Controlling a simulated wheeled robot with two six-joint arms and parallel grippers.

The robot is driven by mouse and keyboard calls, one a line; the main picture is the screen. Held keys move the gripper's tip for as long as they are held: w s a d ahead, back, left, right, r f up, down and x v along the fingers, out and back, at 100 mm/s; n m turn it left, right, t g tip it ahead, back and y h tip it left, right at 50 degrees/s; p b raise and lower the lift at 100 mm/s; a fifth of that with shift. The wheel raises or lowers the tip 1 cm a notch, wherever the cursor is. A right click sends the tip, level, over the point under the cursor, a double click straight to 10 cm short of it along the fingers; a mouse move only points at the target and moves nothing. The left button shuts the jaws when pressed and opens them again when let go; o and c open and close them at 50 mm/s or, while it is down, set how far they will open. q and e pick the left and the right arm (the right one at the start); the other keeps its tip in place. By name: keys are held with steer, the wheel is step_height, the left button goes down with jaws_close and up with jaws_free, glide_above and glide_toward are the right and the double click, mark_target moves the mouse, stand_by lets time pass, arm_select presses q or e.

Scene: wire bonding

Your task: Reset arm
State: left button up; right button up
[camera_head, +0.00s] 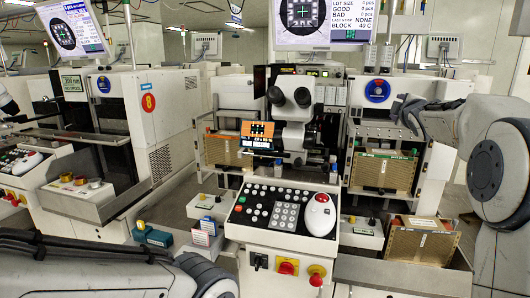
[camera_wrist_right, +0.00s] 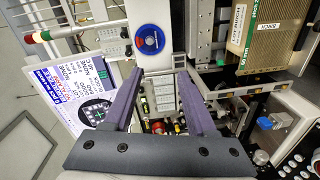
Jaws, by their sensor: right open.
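My right gripper (camera_head: 408,113) is raised in front of the machine at the right, near its upper panel with a blue round label. In the right wrist view my right gripper (camera_wrist_right: 160,75) shows two purple fingers spread apart with nothing between them. Beyond the fingers are machine panels, seen turned on their side. My left arm lies along the bottom left of the head view. Its gripper is not visible there.
The central bonder has a microscope (camera_head: 290,97), a keypad console (camera_head: 283,211) and a red-and-white trackball (camera_head: 319,215). A brown magazine (camera_head: 383,172) sits in the right bay; another box (camera_head: 422,241) lies in a lower right tray. A monitor (camera_head: 322,22) hangs above.

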steer(key=s+a+f+m+g+y, duration=0.1)
steer(key=s+a+f+g+y, duration=0.1)
steer(key=s+a+f, duration=0.5)
steer(key=s+a+f+m+g+y, duration=0.1)
steer(key=s+a+f+g, duration=0.3)
steer(key=a, duration=0.6)
steer(key=s+a+f+m+g+y, duration=0.1)
steer(key=s+a+f+m+y, duration=0.1)
steer(key=s+a+f, duration=0.4)
steer(key=s+a+f+g, duration=0.2)
steer(key=s+a+f, duration=0.25)
steer(key=s, duration=0.25)
steer(key=s+a+f+g, duration=0.3)
steer(key=s+a+f, duration=0.1)
steer(key=s+a, duration=0.15)
steer(key=s+d+f+m+g, duration=0.1)
steer(key=s+f+g, duration=0.15)
steer(key=s, duration=0.75)
steer(key=s+f+m+g, duration=0.15)
steer(key=s+f, duration=0.25)
steer(key=s, duration=0.6)
step_height(320, 180, up, 12)
steer(key=p, duration=1.2)
steer(key=shift+w+r+n+g+p, duration=0.2)
steer(key=shift+w+n+g+p, duration=0.1)
steer(key=shift+n, duration=0.15)
